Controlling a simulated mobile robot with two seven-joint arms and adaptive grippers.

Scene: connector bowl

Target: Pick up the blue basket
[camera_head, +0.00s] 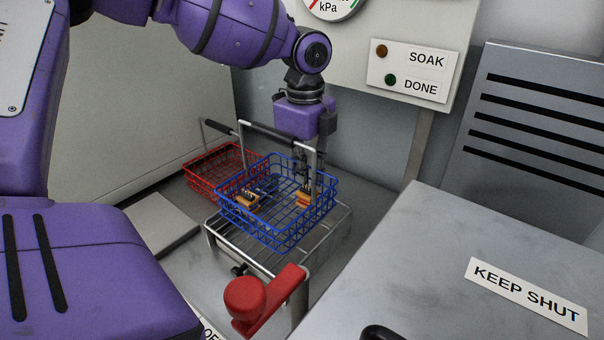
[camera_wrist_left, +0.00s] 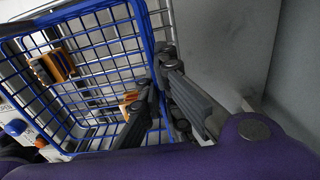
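The blue basket (camera_head: 285,238) is a wire basket with a raised handle that has a black grip (camera_head: 266,134). It is at the metal rack (camera_head: 240,258); I cannot tell whether it rests on it. Tan-orange connectors (camera_head: 246,201) are inside. My left gripper (camera_head: 306,178) points down at the basket's far right side, partly hidden behind a handle post. In the left wrist view, its dark fingers (camera_wrist_left: 164,88) are at the blue rim (camera_wrist_left: 141,30), seemingly one on each side. Whether they are shut on it is unclear. My right gripper is not in view.
A red wire basket (camera_head: 205,172) stands behind and left of the blue one. A red lever (camera_head: 262,298) is at the front of the rack. A grey "KEEP SHUT" surface (camera_head: 450,250) is on the right. A panel with a gauge and SOAK/DONE lights (camera_head: 412,70) stands behind.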

